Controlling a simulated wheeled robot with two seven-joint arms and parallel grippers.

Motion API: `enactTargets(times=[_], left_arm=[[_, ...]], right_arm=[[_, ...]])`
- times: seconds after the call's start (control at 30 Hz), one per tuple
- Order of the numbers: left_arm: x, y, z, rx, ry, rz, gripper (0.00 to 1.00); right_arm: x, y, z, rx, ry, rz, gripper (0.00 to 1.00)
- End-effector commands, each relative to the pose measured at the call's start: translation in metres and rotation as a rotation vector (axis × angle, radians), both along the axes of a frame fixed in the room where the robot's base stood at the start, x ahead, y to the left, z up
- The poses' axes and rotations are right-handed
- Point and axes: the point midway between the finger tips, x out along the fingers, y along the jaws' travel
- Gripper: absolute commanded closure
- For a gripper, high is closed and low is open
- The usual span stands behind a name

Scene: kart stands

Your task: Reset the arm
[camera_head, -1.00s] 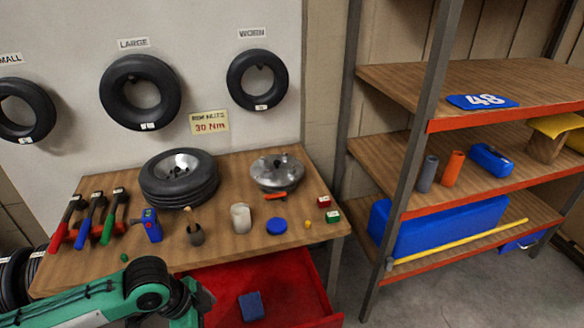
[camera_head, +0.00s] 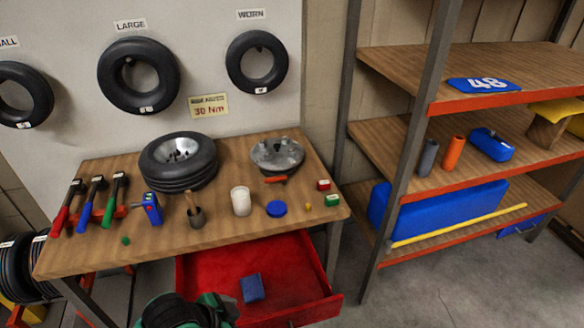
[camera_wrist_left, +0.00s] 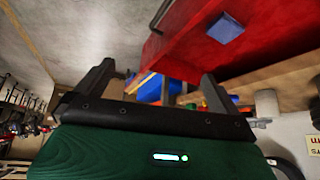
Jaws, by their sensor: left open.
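My left arm shows at the bottom of the head view, where its green and black link is below the open drawer; its fingers are out of that frame. In the left wrist view my left gripper (camera_wrist_left: 155,85) has its two dark fingers spread apart with nothing between them. Beyond the fingers, the red drawer (camera_wrist_left: 270,25) and a blue block (camera_wrist_left: 225,27) in it show. My right gripper is not in view.
The wooden bench (camera_head: 110,250) carries a tyre on a wheel (camera_head: 180,165), a metal hub (camera_head: 276,155), hammers (camera_head: 90,205) and small items. The red drawer (camera_head: 290,309) stands open with the blue block (camera_head: 252,288). A shelf rack (camera_head: 415,150) stands right; floor between is clear.

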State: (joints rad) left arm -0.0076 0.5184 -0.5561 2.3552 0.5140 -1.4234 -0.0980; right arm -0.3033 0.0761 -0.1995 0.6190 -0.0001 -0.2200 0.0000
Motion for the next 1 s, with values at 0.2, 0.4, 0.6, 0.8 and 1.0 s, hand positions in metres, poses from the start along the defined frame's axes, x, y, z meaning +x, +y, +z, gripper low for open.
enactTargets(times=[0.2,0.4,0.6,0.8,1.0], left_arm=[[-0.024,0.029,-0.017,-0.003,0.062,0.28,0.0],[-0.055,0.07,-0.037,0.051,0.135,0.519,0.0],[-0.09,0.106,-0.052,0.12,0.206,0.699,0.0],[-0.099,0.122,-0.091,0.168,0.249,0.777,0.0],[-0.087,0.119,-0.162,0.176,0.267,0.769,0.0]], right_arm=[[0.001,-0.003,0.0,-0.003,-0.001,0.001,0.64],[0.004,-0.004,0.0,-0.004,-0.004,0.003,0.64],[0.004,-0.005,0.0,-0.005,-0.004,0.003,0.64],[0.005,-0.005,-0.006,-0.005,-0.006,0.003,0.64],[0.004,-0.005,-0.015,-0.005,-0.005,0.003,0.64]])
